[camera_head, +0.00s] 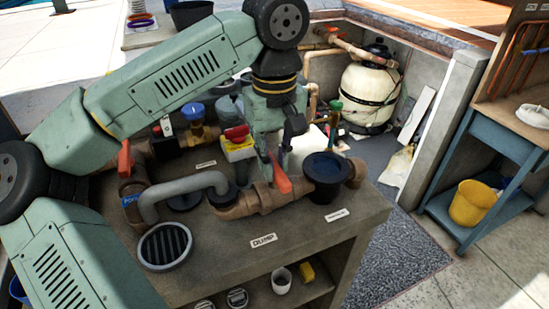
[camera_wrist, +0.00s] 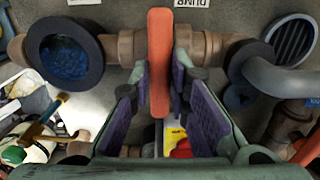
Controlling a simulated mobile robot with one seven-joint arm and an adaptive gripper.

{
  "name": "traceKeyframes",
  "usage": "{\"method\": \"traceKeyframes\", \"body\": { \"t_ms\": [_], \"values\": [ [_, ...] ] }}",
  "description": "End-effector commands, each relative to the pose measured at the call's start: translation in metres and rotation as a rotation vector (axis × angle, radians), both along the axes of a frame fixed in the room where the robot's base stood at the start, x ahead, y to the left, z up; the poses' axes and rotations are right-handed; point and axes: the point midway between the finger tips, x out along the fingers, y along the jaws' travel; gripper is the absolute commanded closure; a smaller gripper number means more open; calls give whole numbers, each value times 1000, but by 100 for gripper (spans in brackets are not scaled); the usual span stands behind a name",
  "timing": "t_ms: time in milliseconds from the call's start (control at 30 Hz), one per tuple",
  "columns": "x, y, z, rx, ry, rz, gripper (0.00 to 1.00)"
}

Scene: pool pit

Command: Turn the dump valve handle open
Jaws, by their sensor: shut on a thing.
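The dump valve handle (camera_head: 281,180) is an orange-red lever on a brown pipe valve behind the "DUMP" label (camera_head: 263,240). In the wrist view the handle (camera_wrist: 160,60) lies across the line of the brown pipe (camera_wrist: 125,46). My gripper (camera_head: 275,158) reaches down from above at the handle. In the wrist view the fingers of my gripper (camera_wrist: 162,78) are on either side of the handle, shut on it. The handle's near end shows past the fingertips; the valve stem under it is hidden.
A dark round cup with blue inside (camera_head: 325,170) stands right of the valve. A grey bent pipe (camera_head: 180,185) and a round drain grate (camera_head: 165,246) are to the left. Another red handle (camera_head: 125,158) stands farther left. A yellow-red box (camera_head: 238,145) is close behind my gripper.

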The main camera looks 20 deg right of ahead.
Motion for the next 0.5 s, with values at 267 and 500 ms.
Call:
{"method": "traceKeyframes", "body": {
  "t_ms": [267, 500],
  "values": [
    [0, 0, 0, 0, 0, 0, 100],
    [0, 0, 0, 0, 0, 23, 100]
  ]
}}
